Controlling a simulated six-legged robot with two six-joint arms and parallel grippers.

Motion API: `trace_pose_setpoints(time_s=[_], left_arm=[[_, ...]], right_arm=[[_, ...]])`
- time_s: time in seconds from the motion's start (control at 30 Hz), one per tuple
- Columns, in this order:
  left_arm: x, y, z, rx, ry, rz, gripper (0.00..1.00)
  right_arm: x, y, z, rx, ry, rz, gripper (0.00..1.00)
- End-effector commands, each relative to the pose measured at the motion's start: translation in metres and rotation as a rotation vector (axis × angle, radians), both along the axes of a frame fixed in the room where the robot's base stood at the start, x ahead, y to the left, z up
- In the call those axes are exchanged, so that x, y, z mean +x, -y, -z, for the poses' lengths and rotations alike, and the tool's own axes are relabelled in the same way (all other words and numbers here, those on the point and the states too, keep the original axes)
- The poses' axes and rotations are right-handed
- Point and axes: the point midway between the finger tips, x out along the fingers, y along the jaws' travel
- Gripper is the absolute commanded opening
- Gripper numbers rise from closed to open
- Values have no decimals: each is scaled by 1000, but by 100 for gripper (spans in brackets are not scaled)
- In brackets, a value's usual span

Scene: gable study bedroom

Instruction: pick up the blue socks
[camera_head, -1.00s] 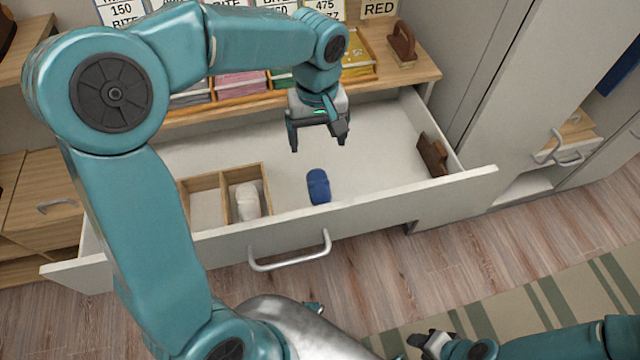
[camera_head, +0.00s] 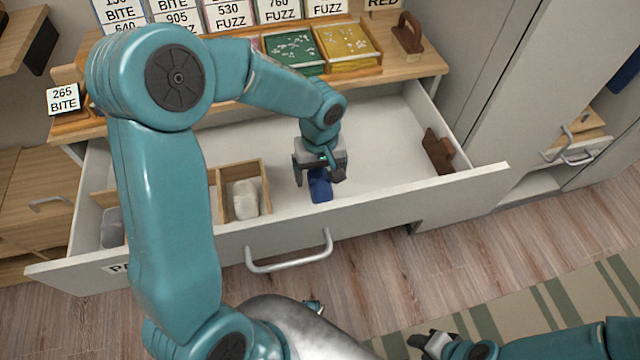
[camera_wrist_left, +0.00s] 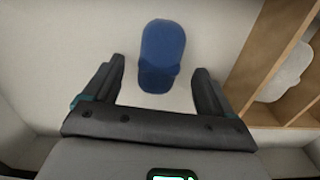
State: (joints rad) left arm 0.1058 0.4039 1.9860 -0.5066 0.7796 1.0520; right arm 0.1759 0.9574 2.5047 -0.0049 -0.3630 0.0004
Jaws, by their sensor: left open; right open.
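The blue socks (camera_head: 320,187) lie as a rolled bundle on the white floor of the open drawer (camera_head: 395,150). They also show in the left wrist view (camera_wrist_left: 162,55), just beyond and between the fingertips. My left gripper (camera_head: 318,180) is open and points down over the socks, partly hiding them in the head view. In the left wrist view its two fingers (camera_wrist_left: 160,85) stand apart on either side of the near end of the socks, with nothing gripped. My right gripper (camera_head: 430,340) is at the bottom edge of the head view, away from the drawer.
A wooden divider box (camera_head: 265,180) with a white bundle (camera_head: 243,199) stands left of the socks. A brown wooden block (camera_head: 437,152) is at the drawer's right side. The drawer's front wall (camera_head: 400,200) is close. The drawer floor right of the socks is clear.

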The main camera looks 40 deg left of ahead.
Motion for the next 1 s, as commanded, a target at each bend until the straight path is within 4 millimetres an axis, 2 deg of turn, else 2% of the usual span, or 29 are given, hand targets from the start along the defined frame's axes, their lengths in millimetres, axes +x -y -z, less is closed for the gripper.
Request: trace_pose_setpoints(time_s=[0.03,0.17,0.43,0.47,0.6,0.63,1.0], left_arm=[[0,0,10,-1,-5,0,85],[2,-1,26,0,-3,0,85],[2,-1,29,-1,-1,0,85],[2,-1,29,-1,-1,0,79],[2,-1,29,-1,-1,0,33],[2,-1,29,-1,-1,0,29],[3,-1,23,0,1,0,29]], right_arm=[[0,0,2,0,0,0,43],[0,0,4,0,0,0,43],[0,0,4,0,0,0,43],[0,0,4,0,0,0,43],[0,0,4,0,0,0,43],[0,0,4,0,0,0,43],[0,0,2,0,0,0,43]])
